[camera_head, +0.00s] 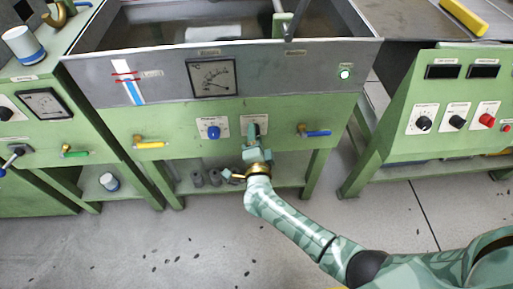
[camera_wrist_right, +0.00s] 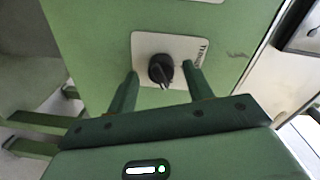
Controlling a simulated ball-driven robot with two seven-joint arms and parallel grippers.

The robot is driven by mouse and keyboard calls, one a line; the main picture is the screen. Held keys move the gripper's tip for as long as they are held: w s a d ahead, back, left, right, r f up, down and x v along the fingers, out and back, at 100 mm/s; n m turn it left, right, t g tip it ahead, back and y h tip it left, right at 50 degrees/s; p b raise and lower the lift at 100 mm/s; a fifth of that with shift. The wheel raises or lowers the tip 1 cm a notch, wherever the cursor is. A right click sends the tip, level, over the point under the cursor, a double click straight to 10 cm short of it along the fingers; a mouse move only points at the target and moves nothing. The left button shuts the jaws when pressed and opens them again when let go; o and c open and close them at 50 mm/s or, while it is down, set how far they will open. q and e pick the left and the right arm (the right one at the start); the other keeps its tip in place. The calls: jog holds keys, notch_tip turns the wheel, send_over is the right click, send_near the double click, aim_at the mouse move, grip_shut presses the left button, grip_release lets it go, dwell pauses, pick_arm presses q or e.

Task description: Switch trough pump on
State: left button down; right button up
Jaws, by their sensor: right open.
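The trough pump switch is a black rotary knob (camera_wrist_right: 160,70) on a white plate, whose lettering is partly legible in the right wrist view. In the head view its white plate (camera_head: 247,121) is on the green front panel of the trough, with the knob mostly hidden by my right gripper. My right gripper (camera_head: 255,138) is open in front of the switch. In the right wrist view the open fingers (camera_wrist_right: 158,76) are on either side of the knob; I cannot tell whether they touch it. My left gripper is out of view.
A blue knob (camera_head: 213,132) sits left of the switch. A yellow-handled valve (camera_head: 151,145) and a blue-handled valve (camera_head: 317,133) flank the panel. A lit lamp (camera_head: 344,73) and a dial gauge (camera_head: 212,77) are above. A green cabinet (camera_head: 400,153) stands at right.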

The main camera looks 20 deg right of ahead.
pick_arm(q)
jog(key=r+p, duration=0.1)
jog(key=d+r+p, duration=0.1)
jog(key=p, duration=0.1)
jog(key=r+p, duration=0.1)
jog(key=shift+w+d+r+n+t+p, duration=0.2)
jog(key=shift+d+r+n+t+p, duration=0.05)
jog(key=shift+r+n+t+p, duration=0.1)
pick_arm(e)
jog(key=f+v, duration=0.1)
jog(key=v, duration=1.5)
jog(key=shift+r, duration=0.4)
jog(key=shift+s+a, duration=0.1)
jog(key=shift+a, duration=0.05)
